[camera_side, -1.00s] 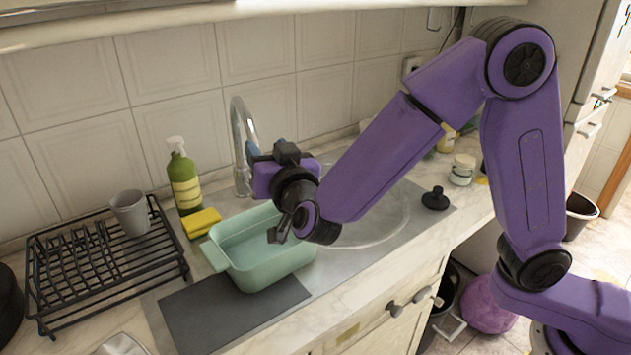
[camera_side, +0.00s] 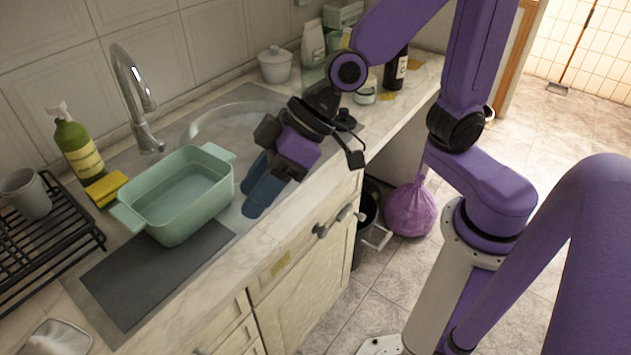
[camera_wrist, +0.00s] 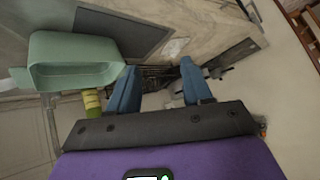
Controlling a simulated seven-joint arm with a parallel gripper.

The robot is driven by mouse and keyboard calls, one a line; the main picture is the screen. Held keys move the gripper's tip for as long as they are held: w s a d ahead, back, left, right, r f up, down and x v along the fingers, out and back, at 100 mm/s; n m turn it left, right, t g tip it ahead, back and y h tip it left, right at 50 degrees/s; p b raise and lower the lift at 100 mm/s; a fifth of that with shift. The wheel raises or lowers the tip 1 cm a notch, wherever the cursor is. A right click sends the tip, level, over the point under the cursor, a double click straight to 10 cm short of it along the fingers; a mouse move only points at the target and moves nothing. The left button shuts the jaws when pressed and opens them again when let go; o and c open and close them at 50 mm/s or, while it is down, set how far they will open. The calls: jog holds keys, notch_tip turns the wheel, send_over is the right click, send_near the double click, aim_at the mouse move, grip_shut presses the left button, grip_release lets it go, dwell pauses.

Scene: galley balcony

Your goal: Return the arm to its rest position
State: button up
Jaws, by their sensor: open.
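My gripper (camera_side: 262,186) has blue fingers that are spread apart with nothing between them. It hangs over the front of the counter, to the right of the green baking dish (camera_side: 187,192). The wrist view also shows my gripper (camera_wrist: 160,90) open, its two fingers well apart. The dish stands upright on the counter between the sink and the dark mat, and in the wrist view it shows at upper left (camera_wrist: 72,62). The dish looks empty in the side view. My purple arm reaches in from the right.
A green soap bottle (camera_side: 77,150) and yellow sponge (camera_side: 105,189) stand left of the dish. A grey cup (camera_side: 27,195) sits on the black rack (camera_side: 45,240). The faucet (camera_side: 135,98) rises behind. A dark mat (camera_side: 150,275) lies in front. A pink bag (camera_side: 411,209) is on the floor.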

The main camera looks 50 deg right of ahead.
jog(key=s+d+f+n+g+h, duration=0.1)
jog(key=s+d+h, duration=0.2)
jog(key=s+d, duration=0.3)
jog(key=s+d+f+n+g+h, duration=0.2)
jog(key=s+d+h, duration=0.2)
jog(key=d, duration=1)
jog(key=s, duration=0.3)
jog(key=shift+n, duration=0.3)
